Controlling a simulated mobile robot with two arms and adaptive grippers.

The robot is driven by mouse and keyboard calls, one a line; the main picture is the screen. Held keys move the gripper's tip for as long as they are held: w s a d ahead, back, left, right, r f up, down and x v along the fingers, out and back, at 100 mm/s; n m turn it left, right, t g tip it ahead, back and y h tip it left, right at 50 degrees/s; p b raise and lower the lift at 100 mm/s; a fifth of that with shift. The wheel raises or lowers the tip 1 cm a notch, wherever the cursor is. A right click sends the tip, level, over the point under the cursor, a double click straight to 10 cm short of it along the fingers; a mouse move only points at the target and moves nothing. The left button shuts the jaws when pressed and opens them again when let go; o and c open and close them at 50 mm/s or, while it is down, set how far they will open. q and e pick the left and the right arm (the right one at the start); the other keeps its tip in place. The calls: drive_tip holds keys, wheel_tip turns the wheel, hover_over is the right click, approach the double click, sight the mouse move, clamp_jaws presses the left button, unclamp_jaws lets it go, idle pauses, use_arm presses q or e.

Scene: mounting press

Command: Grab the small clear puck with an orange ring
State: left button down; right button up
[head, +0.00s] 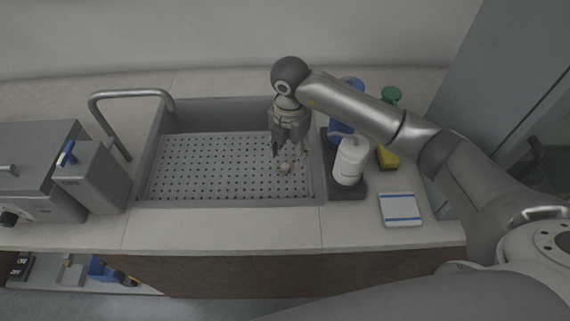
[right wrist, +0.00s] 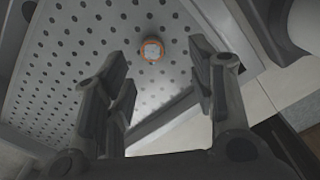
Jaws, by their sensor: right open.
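The small clear puck with an orange ring (right wrist: 152,49) lies on the perforated sink plate in the right wrist view. In the head view it shows as a small pale spot (head: 284,168) near the right end of the sink. My right gripper (head: 288,152) is over the sink, pointing down, close to the puck. In the right wrist view my right gripper (right wrist: 160,85) has its fingers spread, with nothing between them. The puck appears beyond the fingertips, apart from them. My left gripper is not in view.
The sink (head: 225,203) has raised walls. Right of it stand a white bottle (head: 350,162), a blue bottle (head: 341,128), a yellow sponge (head: 388,157) and a white-blue pad (head: 400,210). A faucet (head: 128,93) and grey machine (head: 95,180) stand left.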

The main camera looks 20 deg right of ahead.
sight(285, 166)
drive_tip(key=shift+f, duration=0.35)
drive_tip(key=f, duration=0.1)
drive_tip(key=f+p, duration=0.1)
drive_tip(key=f, duration=0.2)
drive_tip(key=shift+w+a+f+p, duration=0.15)
drive_tip(key=shift+w+a+p, duration=0.2)
drive_tip(key=shift+f, duration=0.5)
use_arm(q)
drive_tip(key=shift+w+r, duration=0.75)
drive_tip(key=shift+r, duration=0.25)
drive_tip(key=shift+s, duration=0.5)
use_arm(e)
drive_tip(key=c, duration=1)
